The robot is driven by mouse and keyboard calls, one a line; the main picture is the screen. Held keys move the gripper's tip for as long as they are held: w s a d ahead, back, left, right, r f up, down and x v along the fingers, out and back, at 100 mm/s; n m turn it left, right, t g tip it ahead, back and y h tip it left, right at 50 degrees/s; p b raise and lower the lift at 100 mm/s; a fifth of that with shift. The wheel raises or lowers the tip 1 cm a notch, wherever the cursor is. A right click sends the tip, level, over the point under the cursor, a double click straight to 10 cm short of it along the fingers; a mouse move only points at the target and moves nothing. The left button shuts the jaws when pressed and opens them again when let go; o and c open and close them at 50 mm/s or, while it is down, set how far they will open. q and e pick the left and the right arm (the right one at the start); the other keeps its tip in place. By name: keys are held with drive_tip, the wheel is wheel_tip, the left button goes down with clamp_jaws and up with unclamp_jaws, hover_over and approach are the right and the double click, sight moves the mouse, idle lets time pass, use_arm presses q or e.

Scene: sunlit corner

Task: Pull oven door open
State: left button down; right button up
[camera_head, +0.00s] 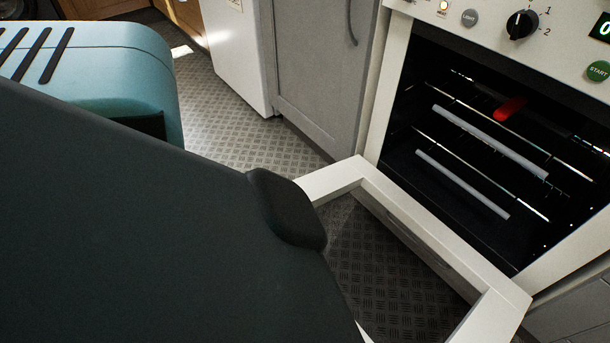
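The oven (562,45) stands at the right, its dark cavity and several racks exposed. Its door (420,218) is swung down and out, lying well away from the opening. It has a white frame, and the floor shows through its window. My dark arm (150,240) crosses from the left and covers the door's outer left part. The door handle is not visible. Neither gripper can be made out, so contact with the door cannot be seen.
A grey cabinet (318,70) with a curved handle stands left of the oven, beside a white appliance (230,50). A red object (510,108) shows inside the oven. Patterned floor (235,135) is clear between the cabinets and my arm.

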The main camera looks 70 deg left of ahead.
use_arm(q)
drive_tip(key=shift+s, duration=0.15)
drive_tip(key=c, duration=1.3)
unclamp_jaws()
drive_tip(key=shift+w+r, duration=0.1)
drive_tip(key=shift+w, duration=0.1)
